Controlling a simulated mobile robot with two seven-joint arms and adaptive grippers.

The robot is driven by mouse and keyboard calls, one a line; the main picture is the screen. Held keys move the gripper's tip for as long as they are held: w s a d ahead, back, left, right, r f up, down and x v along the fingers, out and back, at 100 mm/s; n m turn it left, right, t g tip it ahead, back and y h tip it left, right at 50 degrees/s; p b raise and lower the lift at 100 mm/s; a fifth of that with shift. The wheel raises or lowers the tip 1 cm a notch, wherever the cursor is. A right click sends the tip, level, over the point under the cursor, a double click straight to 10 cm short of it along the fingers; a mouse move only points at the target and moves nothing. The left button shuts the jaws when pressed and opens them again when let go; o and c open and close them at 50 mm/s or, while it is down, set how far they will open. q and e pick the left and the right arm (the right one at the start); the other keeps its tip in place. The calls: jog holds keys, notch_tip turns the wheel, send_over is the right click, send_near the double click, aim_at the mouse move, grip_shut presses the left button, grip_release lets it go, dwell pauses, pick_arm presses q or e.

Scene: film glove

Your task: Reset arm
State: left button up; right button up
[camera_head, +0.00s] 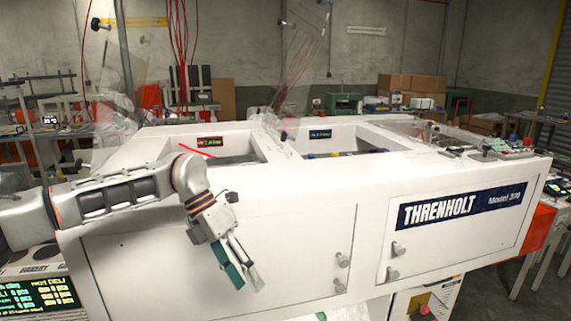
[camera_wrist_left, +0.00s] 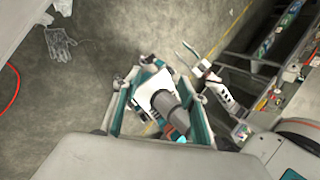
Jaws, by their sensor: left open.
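My left gripper (camera_head: 246,282) hangs in front of the white machine's front panel, pointing down and a little right, with its fingers apart. In the left wrist view its teal fingers (camera_wrist_left: 163,80) are also spread, with nothing seen held between them. A white and grey object shows beyond the fingers; I cannot tell what it is. A pale, see-through glove (camera_wrist_left: 62,42) lies on the concrete floor at the upper left of the wrist view, well apart from the fingers.
The white THRENHOLT machine (camera_head: 370,180) fills the middle, with open bays on top and latched doors (camera_head: 470,240) in front. A display panel (camera_head: 40,296) stands at lower left. Cardboard boxes (camera_head: 412,86) sit behind. A red cable (camera_wrist_left: 10,90) lies on the floor.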

pick_arm(q)
jog(key=s+d+n+h, duration=0.3)
jog(key=s+d+h, duration=0.3)
jog(key=d, duration=0.4)
jog(key=s+d+n+h, duration=0.35)
jog(key=d+h, duration=0.45)
jog(key=d, duration=0.3)
jog(key=w+a+f+n+t+y, duration=0.3)
jog(key=a+f+n+t+y, duration=0.2)
jog(key=a+f+n+t, duration=0.55)
jog(key=w+a+f+n+t+y, duration=0.2)
jog(key=a+f+n+t+y, duration=0.35)
jog(key=n, duration=0.85)
jog(key=s+a+f+n+g+y, duration=0.1)
jog(key=s+a+f+n+y, duration=0.2)
jog(key=s+a+f, duration=0.6)
jog(key=s+a+f+n+g+y, duration=0.1)
jog(key=s+a+f+n+y, duration=0.3)
jog(key=s+a+f, duration=0.5)
notch_tip(320, 180, down, 4)
jog(key=shift+a+f+n+g, duration=0.25)
jog(key=shift+n+g, duration=0.15)
jog(key=shift+n, duration=0.5)
dwell(0.5)
